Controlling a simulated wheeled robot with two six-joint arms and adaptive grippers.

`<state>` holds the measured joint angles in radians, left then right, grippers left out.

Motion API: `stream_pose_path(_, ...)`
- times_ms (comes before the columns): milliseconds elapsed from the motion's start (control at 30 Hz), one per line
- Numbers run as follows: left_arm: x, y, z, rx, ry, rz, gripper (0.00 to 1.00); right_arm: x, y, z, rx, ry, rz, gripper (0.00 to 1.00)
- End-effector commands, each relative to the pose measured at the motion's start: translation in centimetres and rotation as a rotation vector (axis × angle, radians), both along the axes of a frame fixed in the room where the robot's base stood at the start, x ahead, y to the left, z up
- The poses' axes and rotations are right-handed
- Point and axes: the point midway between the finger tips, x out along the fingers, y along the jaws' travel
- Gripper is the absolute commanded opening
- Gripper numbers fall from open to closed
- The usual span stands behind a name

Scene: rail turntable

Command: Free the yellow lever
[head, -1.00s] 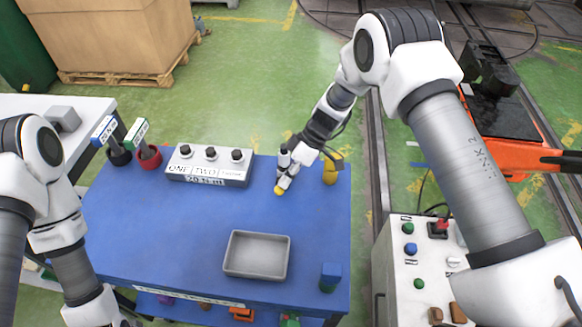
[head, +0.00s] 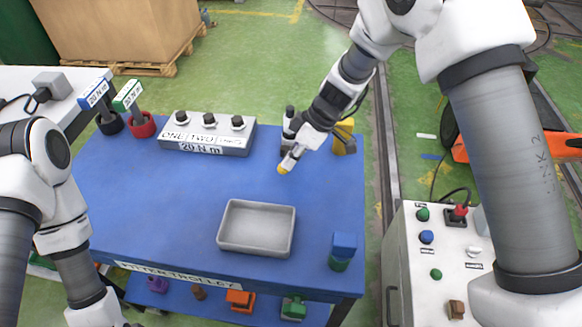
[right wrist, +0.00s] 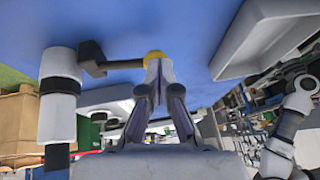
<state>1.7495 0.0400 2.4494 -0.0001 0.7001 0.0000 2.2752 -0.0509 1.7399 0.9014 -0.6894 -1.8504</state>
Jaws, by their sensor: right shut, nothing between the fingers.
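My right gripper (head: 287,163) is shut and points down at the blue trolley top (head: 190,225). At its fingertips is a small yellow piece (head: 282,169). In the right wrist view the yellow piece (right wrist: 155,58) sits at the end of a dark rod (right wrist: 124,65) that joins a dark block beside a white cylinder with black bands (right wrist: 60,85). The fingers overlap it; I cannot tell whether they touch it. A larger yellow object (head: 344,137) stands behind the gripper, partly hidden. I cannot tell which yellow thing is the lever. My left gripper is out of view.
A grey tray (head: 257,249) lies at the front of the trolley. A grey box with knobs (head: 206,146) stands at the back. Black and red holders (head: 142,128) stand at the left. A blue and green block (head: 342,250) is front right. A control cabinet (head: 445,265) stands beside the trolley.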

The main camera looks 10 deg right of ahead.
Motion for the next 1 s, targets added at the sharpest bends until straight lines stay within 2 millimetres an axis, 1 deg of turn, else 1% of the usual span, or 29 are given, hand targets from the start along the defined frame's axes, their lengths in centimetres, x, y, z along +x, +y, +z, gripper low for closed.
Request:
stream_pose_path(33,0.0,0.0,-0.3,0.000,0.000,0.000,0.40,-0.1,0.0,-0.3,-0.002,0.003,0.001,0.00)
stream_pose_path(467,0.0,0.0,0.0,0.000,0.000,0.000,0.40,-0.1,0.0,0.2,-0.002,0.003,0.001,0.00)
stream_pose_path(667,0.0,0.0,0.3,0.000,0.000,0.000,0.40,-0.1,0.0,1.3,-0.002,0.002,0.002,0.00)
stream_pose_path(867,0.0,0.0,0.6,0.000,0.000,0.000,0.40,0.0,-0.1,2.0,-0.001,0.002,0.000,0.00)
stream_pose_path(967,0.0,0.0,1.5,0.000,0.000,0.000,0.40,0.3,-0.6,3.4,-0.001,0.000,-0.001,0.00)
stream_pose_path(1000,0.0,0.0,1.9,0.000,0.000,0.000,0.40,0.5,-0.8,4.2,0.000,0.000,-0.005,0.00)
